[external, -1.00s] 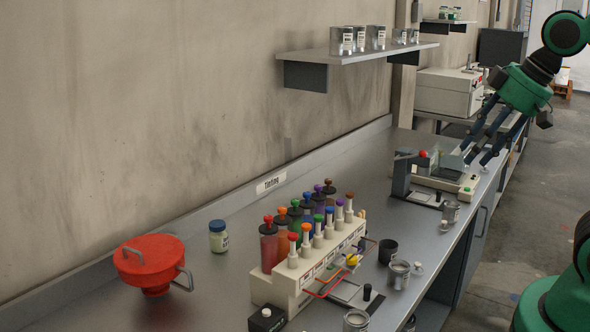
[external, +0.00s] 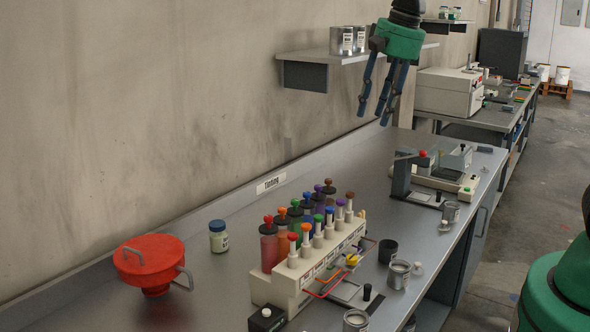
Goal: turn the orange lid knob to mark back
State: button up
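The tint dispenser (external: 275,290) stands on the bench with two rows of coloured lids along it. An orange lid knob (external: 282,211) tops the second tall canister from the near end, between a red and a green one. A marking on it is too small to read, so I cannot tell which way the knob is turned. My gripper (external: 378,112) hangs with its fingers pointing down, spread apart and empty. In the picture it is above and to the right of the dispenser, in front of the wall shelf, well clear of the knob.
A red funnel-like vessel (external: 150,262) and a small jar (external: 219,237) stand left of the dispenser. A black cup (external: 388,251) and an open can (external: 398,274) are at its right. A grey stand (external: 402,175) is farther back. A wall shelf (external: 330,57) overhangs the bench.

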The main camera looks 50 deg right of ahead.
jog(key=w+a+f+m+g+p, duration=0.1)
jog(key=w+a+f+m+p, duration=0.15)
jog(key=w, duration=0.25)
jog(key=w+a+f+m+p, duration=0.1)
jog(key=w+a+m, duration=0.15)
jog(key=w, duration=0.35)
jog(key=m+g+p, duration=0.2)
jog(key=m+p, duration=0.2)
jog(key=m, duration=0.2)
send_over(282, 208)
notch_tip(282, 208, down, 8)
jog(key=shift+f, duration=0.15)
notch_tip(282, 208, down, 13)
jog(key=shift+f+p, duration=0.2)
jog(key=shift+p, duration=0.1)
jog(key=shift+c, duration=0.5)
grip_shut()
